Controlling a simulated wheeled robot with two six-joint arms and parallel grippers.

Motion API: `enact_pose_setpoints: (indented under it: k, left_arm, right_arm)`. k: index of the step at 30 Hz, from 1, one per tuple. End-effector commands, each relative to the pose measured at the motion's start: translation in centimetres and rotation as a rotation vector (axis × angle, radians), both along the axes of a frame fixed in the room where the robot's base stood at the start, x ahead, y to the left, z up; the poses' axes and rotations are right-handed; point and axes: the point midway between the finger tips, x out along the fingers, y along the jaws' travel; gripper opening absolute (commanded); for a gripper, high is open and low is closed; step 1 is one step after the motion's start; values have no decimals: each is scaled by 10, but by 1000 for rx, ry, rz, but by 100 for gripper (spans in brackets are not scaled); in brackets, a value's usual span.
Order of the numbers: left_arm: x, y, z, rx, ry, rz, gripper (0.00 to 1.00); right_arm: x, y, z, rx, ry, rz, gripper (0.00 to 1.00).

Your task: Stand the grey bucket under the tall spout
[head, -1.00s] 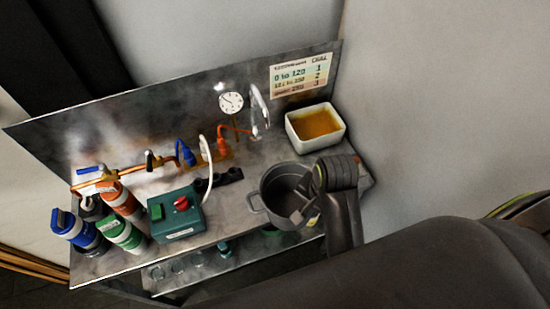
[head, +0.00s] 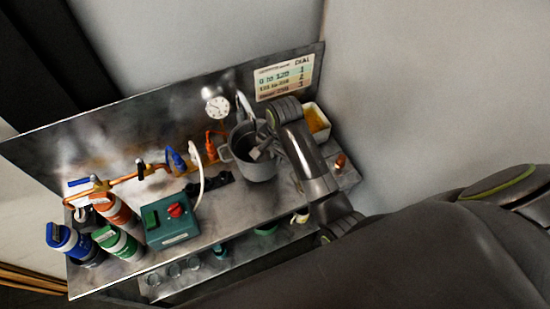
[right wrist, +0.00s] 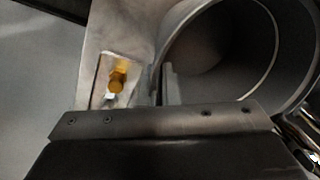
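The grey bucket (head: 240,167) is upright at the back of the steel bench, in front of the silver tall spout (head: 242,103). The spout's lower part is hidden behind the bucket, so I cannot tell whether its outlet is over the opening. My right gripper (head: 262,151) reaches into the bucket and is closed on its right-hand wall. In the right wrist view the bucket (right wrist: 268,50) fills the upper right, with its wall against a finger (right wrist: 168,85). I cannot see whether the bucket's base touches the bench. My left gripper is not in view.
A white tub (head: 323,112) of amber liquid is partly behind my right arm. A small copper-coloured fitting (head: 340,162) stands on the right. A green control box (head: 168,220), several canisters (head: 118,243) and a white hose (head: 197,165) are left. A gauge (head: 217,107) is behind.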

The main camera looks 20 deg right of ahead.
Motion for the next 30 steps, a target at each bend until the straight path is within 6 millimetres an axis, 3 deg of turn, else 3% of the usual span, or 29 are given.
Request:
enact_pose_setpoints:
  k: [5, 13, 25, 30]
  left_arm:
    - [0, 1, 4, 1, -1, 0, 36]
    - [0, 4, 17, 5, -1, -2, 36]
    - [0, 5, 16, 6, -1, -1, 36]
    - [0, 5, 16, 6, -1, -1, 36]
  right_arm:
    - [12, 1, 2, 0, -2, 0, 0]
    - [10, 1, -31, 0, 1, 0, 0]
    - [10, 1, -38, 1, 0, 0, 0]
    - [10, 1, -38, 1, 1, 0, 24]
